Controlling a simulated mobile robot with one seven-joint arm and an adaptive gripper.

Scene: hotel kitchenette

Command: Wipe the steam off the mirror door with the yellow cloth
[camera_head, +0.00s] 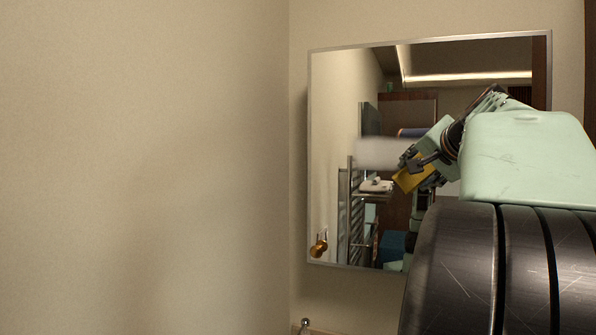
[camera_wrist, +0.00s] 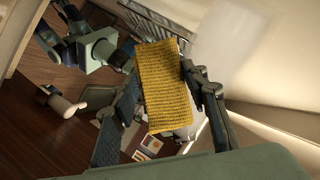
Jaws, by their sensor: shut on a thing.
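The mirror door (camera_head: 336,110) hangs on the wall in the head view, upright, with a thin metal frame. A pale, blurred steam patch (camera_head: 384,153) lies across its middle and also shows at the upper right in the wrist view (camera_wrist: 228,48). My gripper (camera_wrist: 160,75) is shut on the yellow cloth (camera_wrist: 162,100), a ribbed rectangle standing out between the fingers. In the head view the cloth (camera_head: 409,180) shows just right of and below the steam patch. I cannot tell whether it touches the glass. My arm hides the mirror's lower right.
A brass knob (camera_head: 318,247) sits at the mirror's lower left. A small metal knob-like top (camera_head: 305,323) stands below it. A bare beige wall (camera_head: 150,160) fills the left. The towel rail and shelves seen in the glass look like reflections.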

